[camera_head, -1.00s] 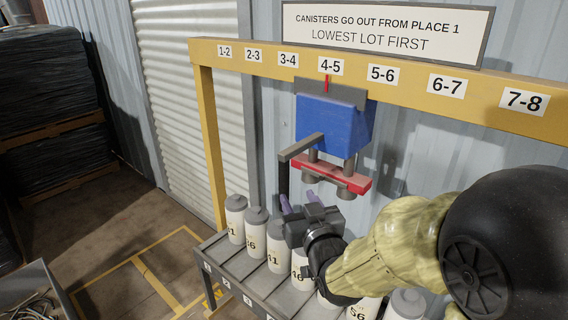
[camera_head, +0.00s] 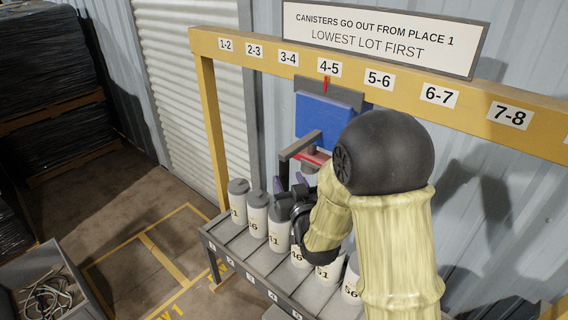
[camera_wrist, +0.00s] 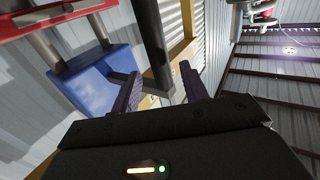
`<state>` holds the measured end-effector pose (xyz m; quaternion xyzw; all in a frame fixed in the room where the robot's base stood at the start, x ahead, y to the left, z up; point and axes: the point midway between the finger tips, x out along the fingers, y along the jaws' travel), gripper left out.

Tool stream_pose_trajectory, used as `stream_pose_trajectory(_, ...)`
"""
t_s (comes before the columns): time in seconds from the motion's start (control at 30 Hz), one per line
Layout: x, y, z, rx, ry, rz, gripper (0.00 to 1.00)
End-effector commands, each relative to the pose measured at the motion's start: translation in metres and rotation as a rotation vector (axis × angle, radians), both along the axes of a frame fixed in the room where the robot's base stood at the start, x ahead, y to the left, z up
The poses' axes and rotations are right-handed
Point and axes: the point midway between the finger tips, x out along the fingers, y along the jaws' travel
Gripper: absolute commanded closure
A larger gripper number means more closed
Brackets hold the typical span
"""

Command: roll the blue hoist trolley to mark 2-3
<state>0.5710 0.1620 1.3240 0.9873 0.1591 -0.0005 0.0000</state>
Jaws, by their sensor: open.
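The blue hoist trolley (camera_head: 325,117) hangs from the yellow beam, its red pointer (camera_head: 325,84) at the 4-5 plate (camera_head: 329,69). The 2-3 plate (camera_head: 254,50) is further left on the beam. A dark handle bar (camera_head: 284,172) hangs down from the trolley's left side arm. My gripper (camera_head: 289,184) is open at this bar. In the wrist view the handle bar (camera_wrist: 153,40) runs between the two spread fingers of my gripper (camera_wrist: 161,75), with the blue body (camera_wrist: 95,78) to the left. My arm hides the trolley's lower right part.
Several white canisters (camera_head: 238,200) stand on the numbered rack (camera_head: 240,262) below the trolley. The yellow beam (camera_head: 400,82) carries plates from 1-2 to 7-8; its post (camera_head: 213,140) stands at the left. The space under the beam left of the trolley looks clear above the canisters.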

Motion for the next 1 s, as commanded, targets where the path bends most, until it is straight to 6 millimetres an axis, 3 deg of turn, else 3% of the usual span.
stream_pose_trajectory(0.3,0.042,0.014,0.002,0.000,0.000,0.000,0.55)
stream_pose_trajectory(0.67,0.047,0.016,0.000,0.000,-0.001,0.000,0.55)
stream_pose_trajectory(0.9,0.047,0.015,0.000,0.000,-0.001,0.000,1.00)
stream_pose_trajectory(1.0,0.047,0.015,0.000,0.000,-0.001,0.000,1.00)
